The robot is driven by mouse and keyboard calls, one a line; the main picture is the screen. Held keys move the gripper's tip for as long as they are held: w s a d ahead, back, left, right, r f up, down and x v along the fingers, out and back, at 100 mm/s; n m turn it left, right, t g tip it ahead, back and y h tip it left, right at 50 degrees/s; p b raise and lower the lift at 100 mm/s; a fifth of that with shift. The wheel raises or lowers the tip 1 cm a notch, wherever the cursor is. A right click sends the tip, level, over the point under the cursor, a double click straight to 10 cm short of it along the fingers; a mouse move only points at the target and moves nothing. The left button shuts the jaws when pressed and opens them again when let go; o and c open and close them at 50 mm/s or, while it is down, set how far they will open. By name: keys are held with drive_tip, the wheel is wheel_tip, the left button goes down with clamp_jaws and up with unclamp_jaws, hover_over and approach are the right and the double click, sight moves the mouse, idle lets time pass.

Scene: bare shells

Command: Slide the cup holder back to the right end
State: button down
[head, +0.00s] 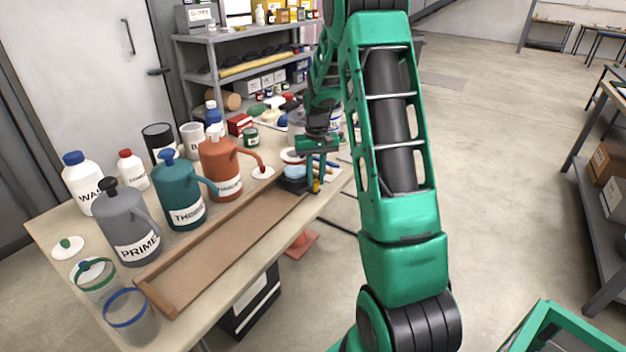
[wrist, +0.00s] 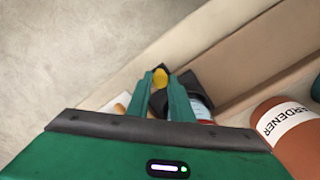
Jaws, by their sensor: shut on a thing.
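The cup holder, a dark block (head: 293,184), sits at the far right end of the long brown wooden track (head: 225,240). A pale blue and white cup-like thing (head: 293,171) stands in it. My gripper (head: 315,182) points down at the track's right end, shut on the holder's yellow knob (head: 316,187). In the wrist view, the yellow knob (wrist: 159,78) lies between my green fingertips (wrist: 161,84), with the dark holder (wrist: 185,80) right beside it. My fingers partly hide the holder.
Grey, teal and orange jugs (head: 220,170) stand close behind the track. Clear cups with green and blue rims (head: 130,318) stand at its left end. White bottles (head: 82,182) and mugs are further back. The table's front edge runs close along the track.

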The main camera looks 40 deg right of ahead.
drive_tip(key=c, duration=1.6)
unclamp_jaws()
drive_tip(key=shift+w+d, duration=0.1)
drive_tip(key=shift+d, duration=0.2)
drive_tip(key=shift+o, duration=0.2)
drive_tip(key=shift+a, duration=0.1)
drive_tip(key=shift+r, duration=0.1)
wheel_tip(320, 180, up, 11)
drive_tip(key=shift+f, duration=0.2)
